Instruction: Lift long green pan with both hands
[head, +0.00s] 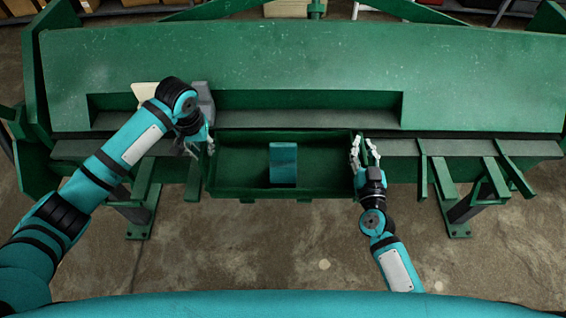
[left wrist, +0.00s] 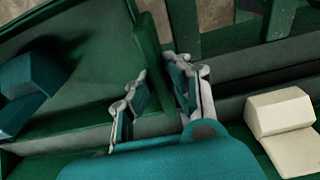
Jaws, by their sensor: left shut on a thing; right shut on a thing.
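The long green pan (head: 238,168) is level in front of the big green machine, with a teal block (head: 283,164) inside it. My left gripper (head: 207,148) is shut on the pan's left end wall; the left wrist view shows the wall of the pan (left wrist: 85,55) between the fingers (left wrist: 158,92), and the teal block (left wrist: 28,88) inside. My right gripper (head: 363,152) is shut on the pan's right end wall. The left fingertips are partly hidden by the arm in the head view. I cannot tell whether the pan rests on anything.
The green machine (head: 300,65) spans the view behind the pan, with metal bars (head: 485,178) and legs at right. A cream block (left wrist: 282,115) lies beside my left gripper, partly hidden in the head view (head: 146,92). The concrete floor (head: 260,245) in front is clear.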

